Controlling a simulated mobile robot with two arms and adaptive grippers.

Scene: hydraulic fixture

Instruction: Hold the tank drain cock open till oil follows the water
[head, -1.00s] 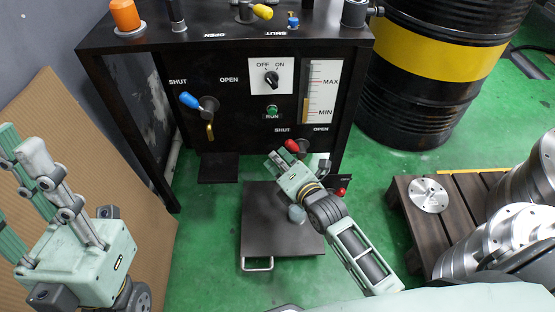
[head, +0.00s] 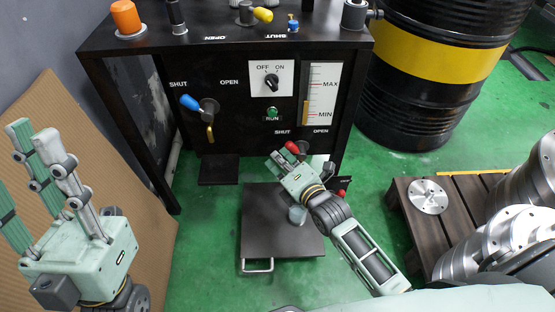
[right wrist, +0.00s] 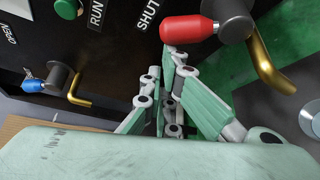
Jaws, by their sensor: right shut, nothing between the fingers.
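A cock with a red handle (head: 292,147) sits low on the right of the black panel; its handle points left, toward the SHUT label. In the right wrist view the red handle (right wrist: 188,28) and its brass spout (right wrist: 268,62) show clearly. My right gripper (head: 276,157) is shut and empty. Its fingertips (right wrist: 172,52) are just below the handle's free end; I cannot tell whether they touch. A second cock with a blue handle (head: 189,102) is at the panel's left, pointing toward its SHUT label. My left gripper (head: 32,134) is open and empty at the far left.
A sight gauge (head: 319,93) marked MAX and MIN and an OFF/ON switch (head: 271,82) are on the panel. A grey cup (head: 297,214) stands on a dark low platform (head: 270,240), partly behind my right arm. A black and yellow drum (head: 430,50) stands right.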

